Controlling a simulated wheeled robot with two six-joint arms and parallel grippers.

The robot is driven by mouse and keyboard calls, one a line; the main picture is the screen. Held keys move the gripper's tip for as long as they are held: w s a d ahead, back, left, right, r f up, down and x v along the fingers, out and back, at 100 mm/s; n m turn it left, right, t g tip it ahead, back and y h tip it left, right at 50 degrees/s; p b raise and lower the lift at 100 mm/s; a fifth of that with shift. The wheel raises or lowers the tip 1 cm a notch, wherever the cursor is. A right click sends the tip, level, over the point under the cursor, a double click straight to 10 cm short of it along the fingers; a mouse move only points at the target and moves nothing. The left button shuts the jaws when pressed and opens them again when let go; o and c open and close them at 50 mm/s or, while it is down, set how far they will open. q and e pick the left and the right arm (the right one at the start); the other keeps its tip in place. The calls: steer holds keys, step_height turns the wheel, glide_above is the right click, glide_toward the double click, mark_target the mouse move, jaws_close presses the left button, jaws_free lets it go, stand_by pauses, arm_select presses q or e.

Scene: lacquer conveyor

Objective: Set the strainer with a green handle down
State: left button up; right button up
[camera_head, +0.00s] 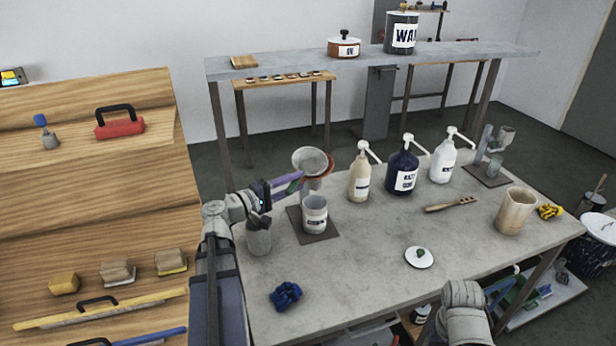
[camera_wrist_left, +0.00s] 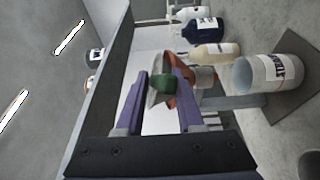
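The strainer (camera_head: 310,160) has a pale round bowl and sits over or just above an orange ring (camera_head: 329,168) on a stand. I cannot tell whether bowl and ring touch. Its green handle (camera_wrist_left: 164,86) shows in the left wrist view between the purple fingers of my left gripper (camera_wrist_left: 161,82), which look closed on it. In the head view my left gripper (camera_head: 291,183) reaches in from the left to the strainer's near side. A labelled white cup (camera_head: 314,214) stands below on the stand's dark base (camera_head: 318,238). My right gripper (camera_head: 497,288) is low at the table's front edge, its fingers unclear.
Pump bottles in beige (camera_head: 359,180), navy (camera_head: 402,170) and white (camera_head: 443,161) stand right of the stand. A grey jar (camera_head: 259,237) is close to my left arm.

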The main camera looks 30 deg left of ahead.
arm_select(q)
steer(key=shift+v, duration=0.8)
steer(key=shift+a+f, duration=0.1)
steer(key=shift+f, duration=0.05)
steer(key=shift+c, duration=0.3)
steer(key=o, duration=0.9)
steer(key=shift+s, duration=0.1)
steer(key=v, duration=0.7)
steer(key=shift+s+r, duration=0.25)
steer(key=shift+s, duration=0.05)
